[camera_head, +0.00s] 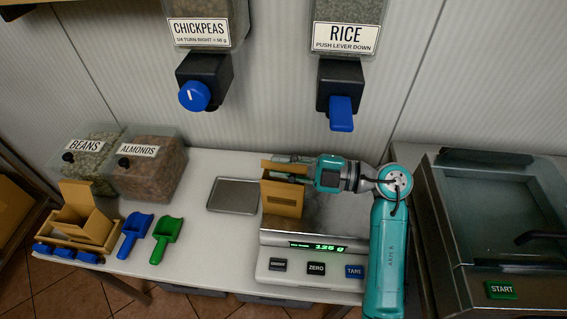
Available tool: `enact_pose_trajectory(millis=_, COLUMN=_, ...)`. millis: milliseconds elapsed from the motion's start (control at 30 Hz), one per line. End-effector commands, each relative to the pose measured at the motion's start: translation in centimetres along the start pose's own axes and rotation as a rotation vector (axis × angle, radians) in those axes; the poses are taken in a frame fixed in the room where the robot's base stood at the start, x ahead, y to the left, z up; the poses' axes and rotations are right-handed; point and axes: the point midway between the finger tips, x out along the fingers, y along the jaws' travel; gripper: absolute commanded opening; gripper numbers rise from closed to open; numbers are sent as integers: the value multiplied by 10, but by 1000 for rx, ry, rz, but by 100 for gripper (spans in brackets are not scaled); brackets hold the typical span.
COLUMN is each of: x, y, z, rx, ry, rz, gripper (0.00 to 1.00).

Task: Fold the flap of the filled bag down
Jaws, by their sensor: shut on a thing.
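The brown paper bag (282,200) stands upright on the scale (310,228), at the left part of its plate. Its flap (284,166) stands up at the top of the bag. My gripper (289,168) reaches in from the right, level with the top of the bag, and is shut on the flap. The fingertips partly hide the flap and the bag's mouth, so I cannot see the contents.
A metal tray (234,196) lies left of the scale. Further left are a green scoop (165,238), a blue scoop (133,236) and a wooden holder (70,232) with another brown bag (90,222). Chickpeas (199,31) and rice (346,36) dispensers hang above. A glass-lidded machine (500,225) stands right.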

Motion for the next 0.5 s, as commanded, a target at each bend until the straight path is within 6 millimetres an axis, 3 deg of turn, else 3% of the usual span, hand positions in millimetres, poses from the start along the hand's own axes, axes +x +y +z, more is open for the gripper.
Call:
enact_pose_trajectory(millis=300, x=0, y=0, z=0, rx=-1, ry=0, rz=0, gripper=0)
enact_pose_trajectory(millis=333, x=0, y=0, z=0, rx=-1, ry=0, rz=0, gripper=26)
enact_pose_trajectory(millis=400, x=0, y=0, z=0, rx=-1, ry=0, rz=0, gripper=42)
enact_pose_trajectory(millis=500, x=0, y=0, z=0, rx=0, ry=0, rz=0, gripper=42)
